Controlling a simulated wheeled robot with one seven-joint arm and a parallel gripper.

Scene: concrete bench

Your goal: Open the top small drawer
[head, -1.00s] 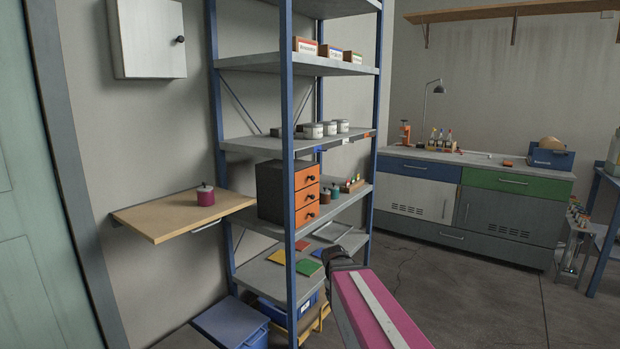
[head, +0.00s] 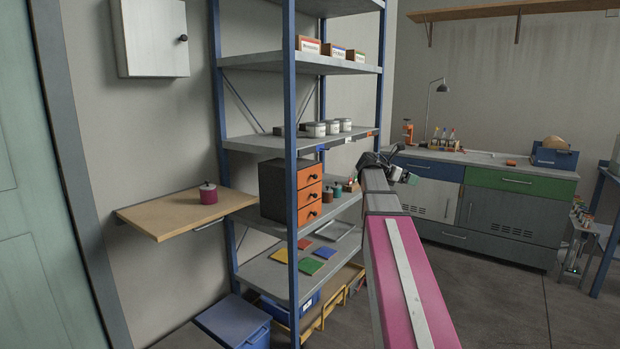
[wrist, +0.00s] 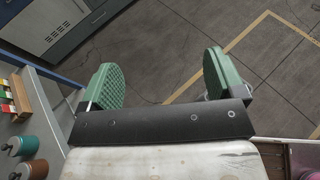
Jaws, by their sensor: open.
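A small dark cabinet (head: 272,190) with three orange drawers stands on the middle shelf of the blue-posted rack. The top small drawer (head: 309,177) has a dark round knob and looks shut, flush with the drawers below. A blue post crosses in front of part of the cabinet. My gripper (head: 402,168) is to the right of the cabinet, apart from it, beyond the rack's right side. In the wrist view my gripper (wrist: 163,78) has its two green fingers wide apart with nothing between them. The drawers are not in the wrist view.
Small jars (wrist: 28,152) and a wooden block of coloured items (wrist: 15,97) stand on the shelf beside the cabinet. White tins (head: 316,130) are on the shelf above. A workbench (head: 480,205) stands at the back right. The floor between is open.

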